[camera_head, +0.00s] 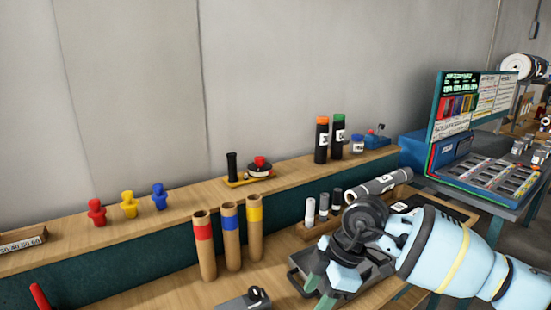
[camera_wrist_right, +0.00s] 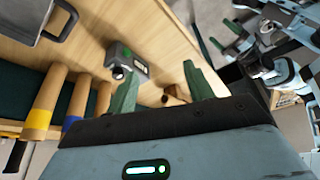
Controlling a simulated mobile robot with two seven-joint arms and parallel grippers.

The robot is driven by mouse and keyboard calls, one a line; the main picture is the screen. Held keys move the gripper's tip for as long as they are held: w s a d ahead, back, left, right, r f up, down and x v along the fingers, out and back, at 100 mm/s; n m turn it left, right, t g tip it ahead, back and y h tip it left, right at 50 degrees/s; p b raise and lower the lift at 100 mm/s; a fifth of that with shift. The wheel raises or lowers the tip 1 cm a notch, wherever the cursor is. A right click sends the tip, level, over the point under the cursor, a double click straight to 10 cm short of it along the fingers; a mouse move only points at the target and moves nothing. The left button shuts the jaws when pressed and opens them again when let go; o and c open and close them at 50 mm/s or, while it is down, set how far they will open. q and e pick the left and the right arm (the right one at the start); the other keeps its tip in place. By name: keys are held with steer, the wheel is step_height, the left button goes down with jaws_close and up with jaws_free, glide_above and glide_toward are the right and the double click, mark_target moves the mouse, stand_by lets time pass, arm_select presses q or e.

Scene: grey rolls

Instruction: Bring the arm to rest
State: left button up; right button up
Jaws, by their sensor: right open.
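My right arm reaches in from the right in the head view, and its gripper (camera_head: 320,292) points down over the front of the wooden bench. In the right wrist view the green fingers of this gripper (camera_wrist_right: 160,72) stand apart with nothing held between them. A grey roll with a white label (camera_head: 375,187) lies in a wooden tray behind the wrist, clear of the fingers. At the right of the wrist view, part of what looks like my left gripper (camera_wrist_right: 240,30) shows; its finger gap is unclear.
Three brown tubes with red (camera_head: 204,245), blue (camera_head: 230,235) and yellow (camera_head: 254,228) bands stand left of the gripper. A small grey device (camera_head: 243,301) sits at the front edge. Small bottles (camera_head: 310,212) stand beside the tray. A raised shelf (camera_head: 190,207) runs behind.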

steer(key=s+a+f+n+g+y, duration=0.1)
steer(key=s+a+n+g+y, duration=0.2)
steer(key=s+a+y, duration=0.95)
steer(key=d+f+m+t+h, duration=0.9)
steer(key=d+f+m+t, duration=0.4)
steer(key=f+m+t, duration=0.45)
arm_select(q)
steer(key=s+a+y, duration=0.2)
steer(key=s+a, duration=0.5)
steer(key=shift+a+t+p, duration=0.3)
steer(key=shift+a+p, duration=0.1)
steer(key=shift+p, duration=0.05)
arm_select(e)
steer(key=s+d+f+m+g+h, duration=0.1)
steer(key=s+d+f+g+h, duration=0.1)
steer(key=s+d+f, duration=0.4)
steer(key=s+d+f+m+g+h, duration=0.1)
steer(key=s+d+f+g+h, duration=0.2)
steer(key=s+f, duration=0.4)
steer(key=shift+s+d+f+h, duration=0.2)
steer(key=shift+s+d+h, duration=0.25)
steer(key=shift+s+d, duration=1.75)
